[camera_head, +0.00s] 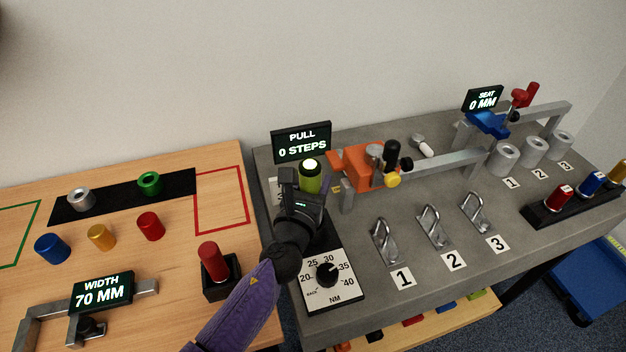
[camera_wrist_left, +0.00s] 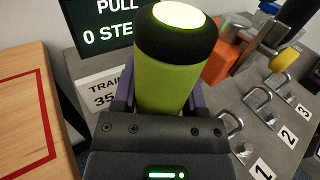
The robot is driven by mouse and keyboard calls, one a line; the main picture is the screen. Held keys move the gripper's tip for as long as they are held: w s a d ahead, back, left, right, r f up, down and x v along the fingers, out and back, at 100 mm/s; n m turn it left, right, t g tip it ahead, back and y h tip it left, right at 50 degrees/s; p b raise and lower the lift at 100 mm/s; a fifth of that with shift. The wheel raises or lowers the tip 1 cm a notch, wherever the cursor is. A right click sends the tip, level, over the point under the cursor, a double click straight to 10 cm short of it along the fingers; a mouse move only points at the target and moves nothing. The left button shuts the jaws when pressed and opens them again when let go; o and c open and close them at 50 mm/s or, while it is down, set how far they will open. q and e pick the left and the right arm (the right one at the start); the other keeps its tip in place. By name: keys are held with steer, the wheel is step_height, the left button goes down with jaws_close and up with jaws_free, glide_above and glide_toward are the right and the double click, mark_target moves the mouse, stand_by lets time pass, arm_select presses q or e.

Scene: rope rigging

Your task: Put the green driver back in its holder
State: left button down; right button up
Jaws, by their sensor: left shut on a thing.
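The green driver (camera_head: 311,180) stands about upright, with a glowing pale cap, at the left part of the grey bench. My left gripper (camera_head: 299,193) is shut on it. In the left wrist view the green driver (camera_wrist_left: 165,75) rises between the fingers, its black collar and lit cap uppermost. Its lower end is hidden by the gripper, so I cannot tell whether it touches anything. A dark surface (camera_head: 322,236) shows just behind the dial plate; I cannot tell whether it is the driver's holder. My right gripper is out of view.
A PULL 0 STEPS display (camera_head: 301,142) stands close behind the driver. An orange clamp (camera_head: 365,168) is to its right, a torque dial plate (camera_head: 329,280) in front. A red-handled tool (camera_head: 212,262) stands in a black block at left. A black rack (camera_head: 570,205) holds several drivers.

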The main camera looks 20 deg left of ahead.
arm_select(q)
steer(key=shift+f+b, duration=0.6)
steer(key=shift+f, duration=0.05)
steer(key=shift+w+a+f+b, duration=0.1)
steer(key=shift+a+f+b, duration=0.05)
steer(key=shift+f+b, duration=0.3)
steer(key=shift+a+f+b, duration=0.15)
steer(key=shift+f+b, duration=0.2)
steer(key=shift+f, duration=0.2)
steer(key=shift+c, duration=0.3)
jaws_free()
steer(key=shift+s, duration=0.4)
steer(key=s, duration=0.9)
steer(key=shift+a+r+p, duration=0.2)
steer(key=shift+a+p, duration=0.05)
steer(key=shift+p, duration=0.05)
